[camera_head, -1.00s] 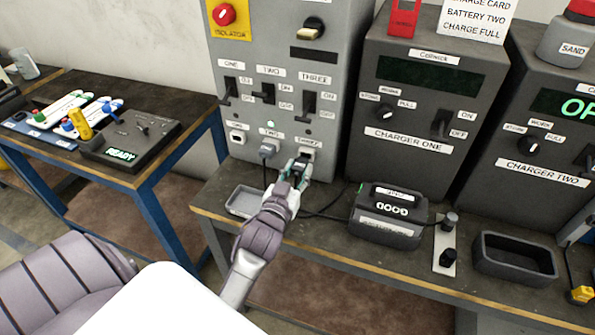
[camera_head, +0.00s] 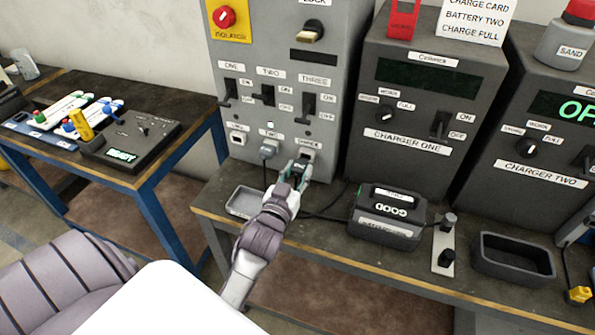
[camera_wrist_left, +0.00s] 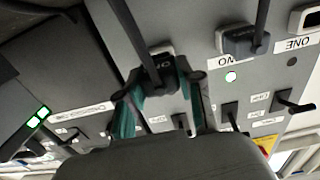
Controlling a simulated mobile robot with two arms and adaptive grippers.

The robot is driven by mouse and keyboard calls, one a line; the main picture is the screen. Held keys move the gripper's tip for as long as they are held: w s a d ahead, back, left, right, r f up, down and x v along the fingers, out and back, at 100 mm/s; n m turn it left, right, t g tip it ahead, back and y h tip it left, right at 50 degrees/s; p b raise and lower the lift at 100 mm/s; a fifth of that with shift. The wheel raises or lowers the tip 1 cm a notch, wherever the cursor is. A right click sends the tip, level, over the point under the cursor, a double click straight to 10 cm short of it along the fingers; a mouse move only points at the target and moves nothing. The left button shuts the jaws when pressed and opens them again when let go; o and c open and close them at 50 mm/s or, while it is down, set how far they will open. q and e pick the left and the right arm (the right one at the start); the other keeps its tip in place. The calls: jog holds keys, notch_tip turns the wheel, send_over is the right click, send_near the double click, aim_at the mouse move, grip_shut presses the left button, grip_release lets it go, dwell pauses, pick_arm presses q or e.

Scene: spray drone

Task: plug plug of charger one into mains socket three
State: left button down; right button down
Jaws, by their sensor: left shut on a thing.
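My left gripper (camera_head: 298,173) is shut on a dark plug (camera_wrist_left: 158,78) just in front of mains socket three (camera_head: 308,147), the rightmost in the socket row of the grey mains panel (camera_head: 285,52). In the left wrist view the plug sits between the teal fingers, with its black cable running up the picture. The plug's front is close to the socket; I cannot tell whether its pins are in. Charger one (camera_head: 413,135) stands right of the panel. My right gripper is not in view.
A grey plug (camera_head: 268,150) fills socket two, with a green light above it. Socket one (camera_head: 237,138) looks empty. A small tray (camera_head: 246,203) lies left of my gripper. A battery (camera_head: 387,215) reading GOOD and an empty dark bin (camera_head: 512,258) stand to the right.

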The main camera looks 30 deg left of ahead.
pick_arm(q)
jog(key=shift+x, duration=1.35)
dwell(0.9)
jog(key=c, duration=0.7)
grip_release()
jog(key=v, duration=1.2)
